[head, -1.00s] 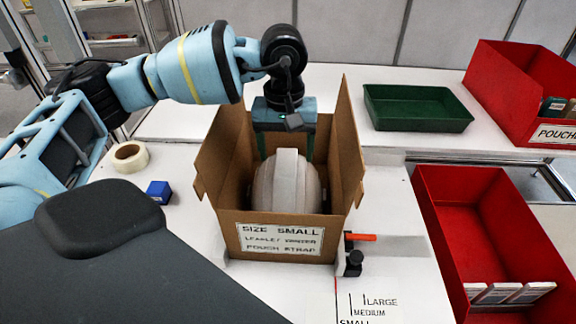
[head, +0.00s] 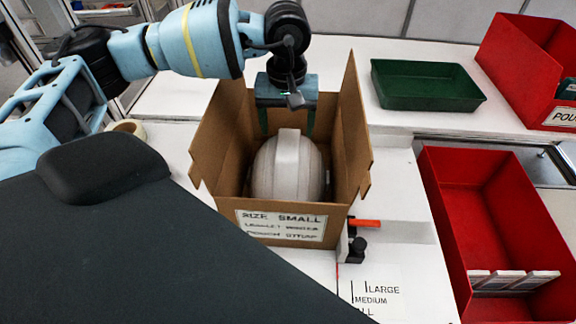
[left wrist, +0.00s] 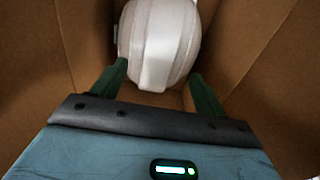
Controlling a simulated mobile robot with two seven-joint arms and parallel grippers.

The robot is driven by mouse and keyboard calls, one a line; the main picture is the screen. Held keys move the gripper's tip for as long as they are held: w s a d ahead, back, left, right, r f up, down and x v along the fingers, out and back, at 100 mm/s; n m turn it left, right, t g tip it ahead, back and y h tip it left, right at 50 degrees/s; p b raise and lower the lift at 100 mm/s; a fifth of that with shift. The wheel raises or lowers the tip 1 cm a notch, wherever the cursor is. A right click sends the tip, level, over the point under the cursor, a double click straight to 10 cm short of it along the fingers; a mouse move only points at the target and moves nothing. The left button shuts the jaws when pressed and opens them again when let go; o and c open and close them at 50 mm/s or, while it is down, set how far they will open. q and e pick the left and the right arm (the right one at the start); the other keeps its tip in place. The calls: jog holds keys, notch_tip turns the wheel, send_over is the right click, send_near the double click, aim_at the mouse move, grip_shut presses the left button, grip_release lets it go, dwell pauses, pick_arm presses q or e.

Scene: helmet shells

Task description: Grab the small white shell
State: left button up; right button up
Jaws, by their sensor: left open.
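The small white shell (head: 287,170) is a rounded helmet shell with a raised central band. It sits inside an open cardboard box (head: 226,170) labelled "SIZE SMALL". My left gripper (head: 286,131) reaches down into the back of the box, open, at the shell's far side. In the left wrist view the white shell (left wrist: 160,40) lies ahead, with the open left gripper's (left wrist: 160,74) green fingers on either side of its near end. I cannot tell whether the fingers touch it. My right gripper is not in view.
The box's raised cardboard flaps (head: 352,125) stand close around the gripper. A green tray (head: 425,90) and red bins (head: 470,180) stand to the right. An orange-handled item (head: 362,223) lies beside the box. A tape roll (head: 127,127) is partly hidden at left.

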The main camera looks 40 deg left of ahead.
aim_at(288, 147)
pick_arm(q)
notch_tip(288, 147, down, 5)
jog(key=shift+p, duration=0.3)
grip_shut()
dwell(0.5)
